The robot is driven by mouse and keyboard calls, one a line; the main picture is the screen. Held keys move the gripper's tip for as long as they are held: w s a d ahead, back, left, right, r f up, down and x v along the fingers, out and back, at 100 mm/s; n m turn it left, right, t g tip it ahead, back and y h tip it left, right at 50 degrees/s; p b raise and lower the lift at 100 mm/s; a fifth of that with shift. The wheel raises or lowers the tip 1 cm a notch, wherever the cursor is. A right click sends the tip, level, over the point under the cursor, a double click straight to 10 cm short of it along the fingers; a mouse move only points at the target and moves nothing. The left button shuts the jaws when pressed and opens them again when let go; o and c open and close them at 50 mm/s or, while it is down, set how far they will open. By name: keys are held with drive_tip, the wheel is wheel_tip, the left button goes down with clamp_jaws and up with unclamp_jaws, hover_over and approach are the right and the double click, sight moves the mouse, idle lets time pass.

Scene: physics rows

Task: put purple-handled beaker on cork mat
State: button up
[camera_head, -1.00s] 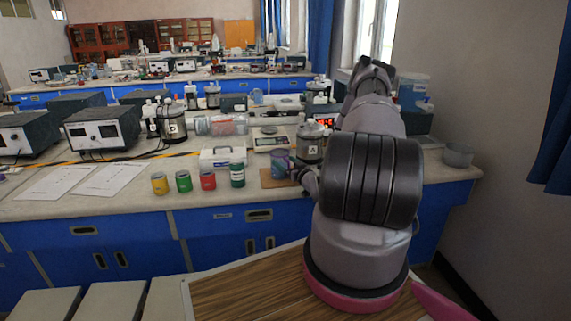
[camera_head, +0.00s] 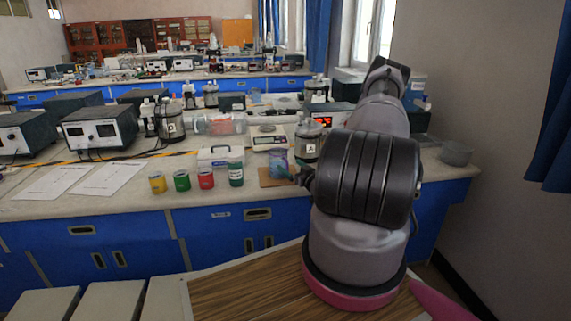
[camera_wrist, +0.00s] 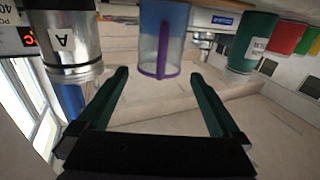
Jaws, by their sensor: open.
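The purple-handled beaker (camera_head: 278,161) is a translucent bluish cup. In the head view my gripper (camera_head: 297,174) is just right of the beaker, partly hidden by my arm.
A green bottle (camera_head: 236,174) and red, green and yellow cans stand left of the mat. A steel jar marked A (camera_head: 308,143) is close behind on the right. A white case (camera_head: 214,157) and a scale (camera_head: 268,139) are behind.

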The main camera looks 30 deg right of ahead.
drive_tip(key=s, duration=0.6)
drive_tip(key=w+r+g+h, duration=0.1)
drive_tip(key=w+r+g, duration=0.2)
drive_tip(key=r, duration=0.7)
drive_tip(key=w+r+g+h, duration=0.2)
drive_tip(key=w+r+g, duration=0.15)
drive_tip(key=r, duration=0.65)
drive_tip(key=s+a+r+m+g+h, duration=0.1)
drive_tip(key=s+a+r, duration=0.25)
drive_tip(key=r, duration=0.25)
drive_tip(key=s+a+r+m+g, duration=0.1)
drive_tip(key=s+a+r, duration=0.1)
drive_tip(key=s+r, duration=0.35)
drive_tip(key=s+a+r+m+y, duration=0.1)
drive_tip(key=s+a+r, duration=0.3)
drive_tip(key=s, duration=0.3)
drive_tip(key=s+a+r+m+g+y, duration=0.1)
drive_tip(key=s+a+r+y, duration=0.1)
drive_tip(key=s+a+r, duration=0.2)
drive_tip(key=s+a+r+m+g+y, duration=0.1)
drive_tip(key=s+a+r, duration=0.3)
drive_tip(key=s+a, duration=0.3)
drive_tip(key=s, duration=0.4)
drive_tip(key=shift+s+a, duration=0.15)
drive_tip(key=shift+s, duration=0.25)
